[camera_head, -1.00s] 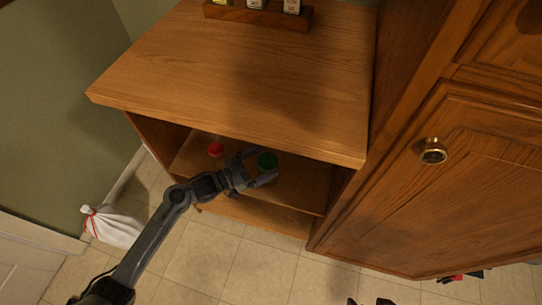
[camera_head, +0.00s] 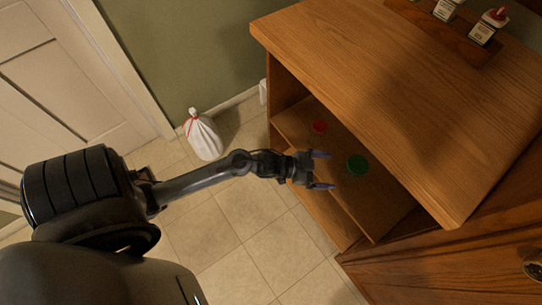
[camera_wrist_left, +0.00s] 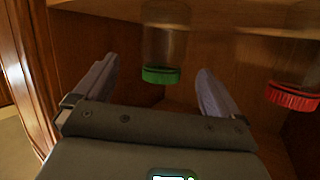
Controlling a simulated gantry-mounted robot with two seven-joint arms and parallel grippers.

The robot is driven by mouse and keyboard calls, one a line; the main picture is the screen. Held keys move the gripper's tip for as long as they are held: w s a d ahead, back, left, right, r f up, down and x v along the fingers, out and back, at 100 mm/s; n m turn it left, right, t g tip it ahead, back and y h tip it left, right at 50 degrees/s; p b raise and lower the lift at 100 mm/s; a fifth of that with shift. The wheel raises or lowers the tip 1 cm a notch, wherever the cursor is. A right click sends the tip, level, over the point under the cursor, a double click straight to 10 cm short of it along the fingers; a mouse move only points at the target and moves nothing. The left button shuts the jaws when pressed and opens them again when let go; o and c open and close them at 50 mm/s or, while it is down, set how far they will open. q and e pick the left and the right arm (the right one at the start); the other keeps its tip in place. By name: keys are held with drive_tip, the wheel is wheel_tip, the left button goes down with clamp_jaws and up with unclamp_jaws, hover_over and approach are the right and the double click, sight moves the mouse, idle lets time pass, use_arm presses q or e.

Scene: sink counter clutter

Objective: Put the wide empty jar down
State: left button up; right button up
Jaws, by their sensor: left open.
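A clear jar with a green lid (camera_head: 357,164) stands on the shelf inside the wooden cabinet. In the wrist view its clear, empty-looking body (camera_wrist_left: 163,45) shows upside down, above the green lid. A clear jar with a red lid (camera_head: 320,126) stands farther left on the same shelf; its red lid also shows at the right of the wrist view (camera_wrist_left: 293,97). My left gripper (camera_head: 330,171) is open and empty at the shelf's front edge. Its fingers point toward the green-lidded jar, with a gap between them and it. My right gripper is not in view.
The cabinet top (camera_head: 390,85) overhangs the shelf (camera_head: 385,205). A rack with several bottles (camera_head: 447,10) stands on the top. A white bag tied in red (camera_head: 204,138) sits on the tiled floor by the wall. The floor before the cabinet is clear.

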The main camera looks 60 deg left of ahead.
use_arm(q)
drive_tip(key=s+r+n+g+y, duration=0.2)
drive_tip(key=s+n+g+y, duration=0.3)
drive_tip(key=s, duration=1.5)
drive_tip(key=g+y, duration=0.1)
drive_tip(key=g, duration=0.3)
drive_tip(key=shift+s+a+y, duration=0.15)
drive_tip(key=shift+a+y, duration=0.1)
drive_tip(key=shift+y, duration=0.15)
drive_tip(key=shift+r, duration=0.2)
wheel_tip(320, 180, up, 50)
drive_tip(key=p, duration=5)
